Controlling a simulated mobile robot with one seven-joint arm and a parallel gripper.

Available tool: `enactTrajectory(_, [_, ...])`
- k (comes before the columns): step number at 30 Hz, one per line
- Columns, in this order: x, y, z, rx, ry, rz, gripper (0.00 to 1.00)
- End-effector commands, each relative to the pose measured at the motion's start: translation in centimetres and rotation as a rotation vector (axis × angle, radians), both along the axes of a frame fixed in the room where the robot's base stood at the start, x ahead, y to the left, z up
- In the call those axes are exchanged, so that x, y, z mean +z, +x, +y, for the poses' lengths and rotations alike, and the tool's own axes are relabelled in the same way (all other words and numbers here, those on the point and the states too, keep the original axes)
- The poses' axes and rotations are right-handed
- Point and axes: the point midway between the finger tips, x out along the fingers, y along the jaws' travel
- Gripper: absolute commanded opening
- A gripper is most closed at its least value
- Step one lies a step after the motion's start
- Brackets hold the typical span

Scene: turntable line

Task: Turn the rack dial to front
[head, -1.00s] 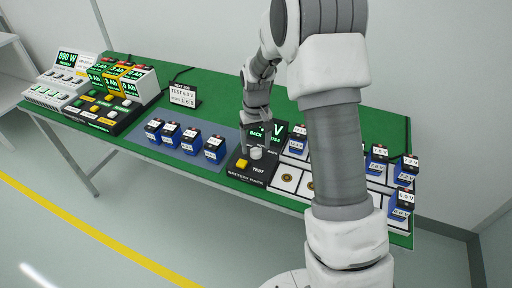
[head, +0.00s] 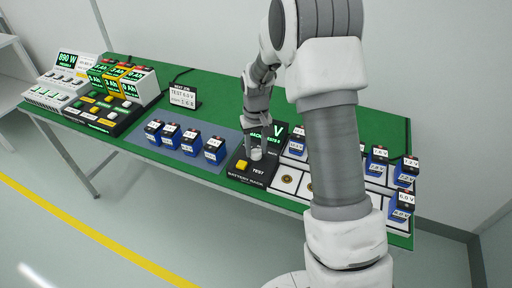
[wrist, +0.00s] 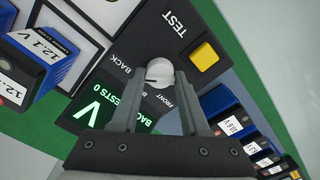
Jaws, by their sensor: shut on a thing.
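The rack dial (wrist: 159,70) is a round pale knob on the black battery rack panel (wrist: 193,17). The words BACK and FRONT are printed on either side of it in the wrist view. My gripper (wrist: 160,84) is over the panel with its fingers on both sides of the dial, shut on it. In the head view the dial (head: 256,153) sits under my gripper (head: 256,143), beside the yellow TEST button (head: 242,165). A lit green display (wrist: 104,108) shows a V and "TESTS 0". The dial's pointer mark is too small to read.
Several blue batteries (head: 171,133) stand on a grey mat left of the panel. More batteries (head: 404,172) stand in white rack bays to its right. A sign (head: 184,96) stands behind. Green table (head: 225,95) is clear at the back.

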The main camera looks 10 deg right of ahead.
Motion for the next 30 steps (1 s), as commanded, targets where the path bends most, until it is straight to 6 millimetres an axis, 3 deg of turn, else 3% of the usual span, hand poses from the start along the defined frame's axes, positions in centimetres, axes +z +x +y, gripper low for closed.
enactTrajectory(11, [0.08, 0.01, 0.00, 0.111, 0.001, 0.000, 0.00])
enactTrajectory(30, [0.18, 0.00, -0.01, 0.688, 0.001, 0.000, 0.00])
